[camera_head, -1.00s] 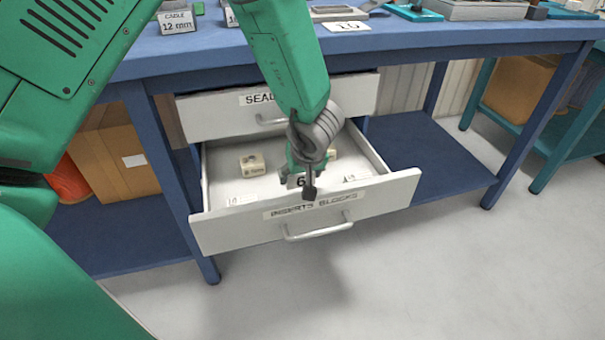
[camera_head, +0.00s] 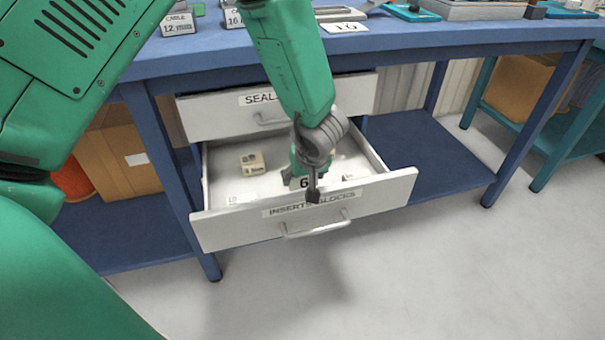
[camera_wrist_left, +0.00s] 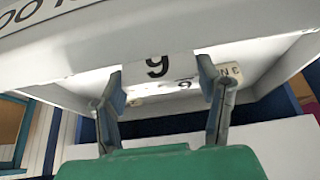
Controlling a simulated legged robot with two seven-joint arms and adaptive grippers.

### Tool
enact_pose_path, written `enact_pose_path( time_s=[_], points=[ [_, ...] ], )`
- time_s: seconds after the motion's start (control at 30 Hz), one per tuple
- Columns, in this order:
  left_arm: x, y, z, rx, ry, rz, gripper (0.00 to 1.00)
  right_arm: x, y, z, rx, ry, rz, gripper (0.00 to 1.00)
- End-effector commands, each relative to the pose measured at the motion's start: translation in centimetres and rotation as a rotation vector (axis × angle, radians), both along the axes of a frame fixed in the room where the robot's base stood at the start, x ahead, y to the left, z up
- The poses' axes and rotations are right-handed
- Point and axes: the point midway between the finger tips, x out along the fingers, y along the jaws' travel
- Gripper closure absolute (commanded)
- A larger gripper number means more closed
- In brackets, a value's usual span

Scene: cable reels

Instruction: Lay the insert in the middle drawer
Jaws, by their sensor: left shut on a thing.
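The open drawer labelled INSERTS BLOCKS (camera_head: 222,231) stands pulled out below a drawer labelled SEAL (camera_head: 215,115). My left gripper (camera_head: 308,182) reaches down into it from above, close behind its front panel. In the left wrist view its two fingers (camera_wrist_left: 160,80) are apart, with a pale insert marked 6 (camera_wrist_left: 138,72) between the tips; the mark looks like a 9 there. I cannot tell whether the insert touches the drawer floor. The arm hides part of the drawer. My right gripper is not in view.
A cream block (camera_head: 252,163) sits at the drawer's left; another lettered block (camera_wrist_left: 230,73) shows in the left wrist view.

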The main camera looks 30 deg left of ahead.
Motion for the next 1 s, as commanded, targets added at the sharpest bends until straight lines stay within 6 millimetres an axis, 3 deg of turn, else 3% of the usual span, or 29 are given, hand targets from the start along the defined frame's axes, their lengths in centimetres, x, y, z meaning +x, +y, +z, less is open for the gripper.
enact_pose_path(
  time_s=[0.3, 1.0],
  points=[
    [0.0, 0.1, -1.6, -0.002, 0.000, 0.000, 0.71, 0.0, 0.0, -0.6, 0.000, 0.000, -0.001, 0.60],
    [0.0, 0.1, -2.3, 0.000, 0.001, -0.002, 0.71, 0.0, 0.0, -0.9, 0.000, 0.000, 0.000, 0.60]
  ],
)
